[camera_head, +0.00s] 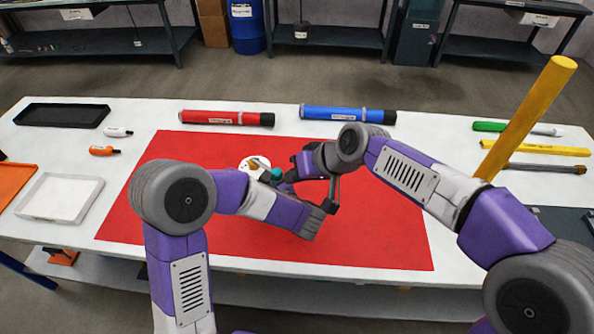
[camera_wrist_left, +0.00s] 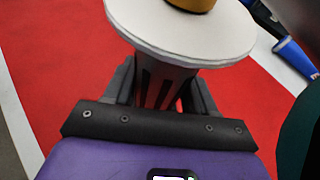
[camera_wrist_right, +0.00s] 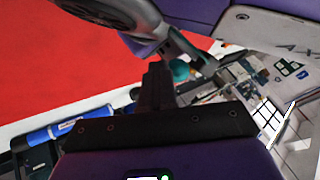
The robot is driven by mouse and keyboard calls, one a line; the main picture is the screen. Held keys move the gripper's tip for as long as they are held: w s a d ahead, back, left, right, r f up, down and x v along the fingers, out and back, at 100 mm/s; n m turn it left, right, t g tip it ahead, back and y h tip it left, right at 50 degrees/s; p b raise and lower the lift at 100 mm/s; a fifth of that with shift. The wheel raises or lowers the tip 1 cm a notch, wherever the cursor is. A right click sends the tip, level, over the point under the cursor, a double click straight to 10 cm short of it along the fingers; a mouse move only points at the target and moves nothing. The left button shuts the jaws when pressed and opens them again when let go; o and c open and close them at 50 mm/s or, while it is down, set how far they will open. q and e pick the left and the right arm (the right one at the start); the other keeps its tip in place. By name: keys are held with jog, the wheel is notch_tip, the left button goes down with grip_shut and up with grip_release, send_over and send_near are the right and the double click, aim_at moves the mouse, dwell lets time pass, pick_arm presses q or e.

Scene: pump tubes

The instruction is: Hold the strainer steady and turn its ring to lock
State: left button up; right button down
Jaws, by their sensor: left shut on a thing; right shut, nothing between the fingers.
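The strainer's white disc (camera_head: 254,163) shows beyond my left forearm in the head view. In the left wrist view the white disc (camera_wrist_left: 185,30) has an orange-gold part (camera_wrist_left: 192,4) on top and a slotted body (camera_wrist_left: 160,82) below. My left gripper (camera_wrist_left: 160,90) is shut on that body, under the disc; the head view hides its fingers. My right gripper (camera_head: 286,181) is shut and empty, to the right of the disc. Its closed fingers (camera_wrist_right: 160,83) show in the right wrist view. A teal part (camera_head: 276,174) lies between disc and right gripper; its attachment is unclear.
The red mat (camera_head: 370,235) is crowded by both my arms, which come close together at its middle. A red tube (camera_head: 225,118) and blue tube (camera_head: 335,114) lie behind it. A yellow post (camera_head: 525,120) stands at right. The mat's right part is clear.

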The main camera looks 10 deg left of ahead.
jog(key=shift+s+a+f, duration=0.15)
jog(key=shift+s+a, duration=0.3)
jog(key=shift+s, duration=0.15)
jog(key=shift+w, duration=0.9)
jog(key=d+r, duration=0.7)
jog(key=d, duration=0.3)
jog(key=shift+s+d+r, duration=0.15)
jog(key=shift+s+r, duration=0.05)
jog(key=shift+s, duration=0.05)
jog(key=c, duration=1.8)
grip_release()
jog(key=shift+c, duration=0.2)
